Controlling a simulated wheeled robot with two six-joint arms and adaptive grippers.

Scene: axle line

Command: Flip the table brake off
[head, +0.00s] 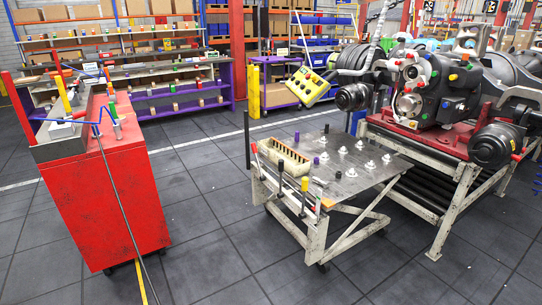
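A low wheeled work table (345,185) with a dark metal top and a worn cream frame stands right of the middle in the head view. Its near left end carries upright black-gripped levers or handles (304,184), some with yellow or red parts. I cannot tell which of these is the brake or how it is set. A caster (323,267) shows under the near corner. Neither of my grippers is in view.
A red cabinet (107,205) with tools and a hose stands at left. A large axle assembly (430,95) rests on a cream stand (450,205) at right, close to the table. A yellow pendant (308,86) hangs behind. The floor between cabinet and table is clear.

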